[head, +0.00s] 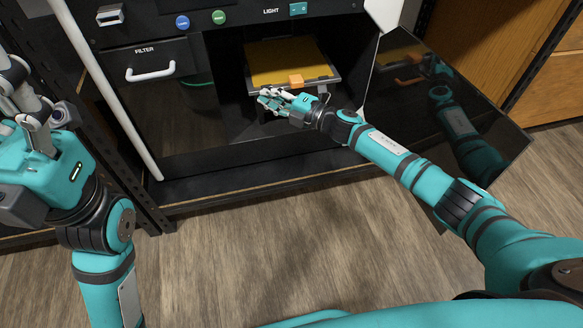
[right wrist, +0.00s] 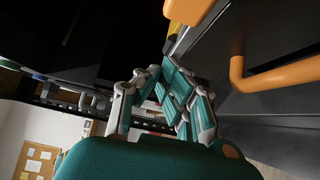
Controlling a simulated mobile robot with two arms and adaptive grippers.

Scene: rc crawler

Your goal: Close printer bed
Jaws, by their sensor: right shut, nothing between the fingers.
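The printer bed (head: 285,65) is a flat gold plate in a dark frame inside the open printer chamber. An orange tab (head: 296,81) sits at the middle of its front edge. My right gripper (head: 264,97) is shut and empty, just in front of the bed and below its front edge, left of the tab. Whether it touches the bed cannot be told. In the right wrist view its closed fingers (right wrist: 165,72) are near an orange piece (right wrist: 188,9) at the top. My left gripper (head: 22,88) is raised at the far left, away from the bed; its finger opening is unclear.
The printer's glossy dark door (head: 490,125) hangs open on the right, beside my right forearm. A filter drawer with a white handle (head: 150,73) is left of the chamber. The right wrist view shows an orange handle (right wrist: 275,76) on a dark panel. Wood floor (head: 270,245) lies clear in front.

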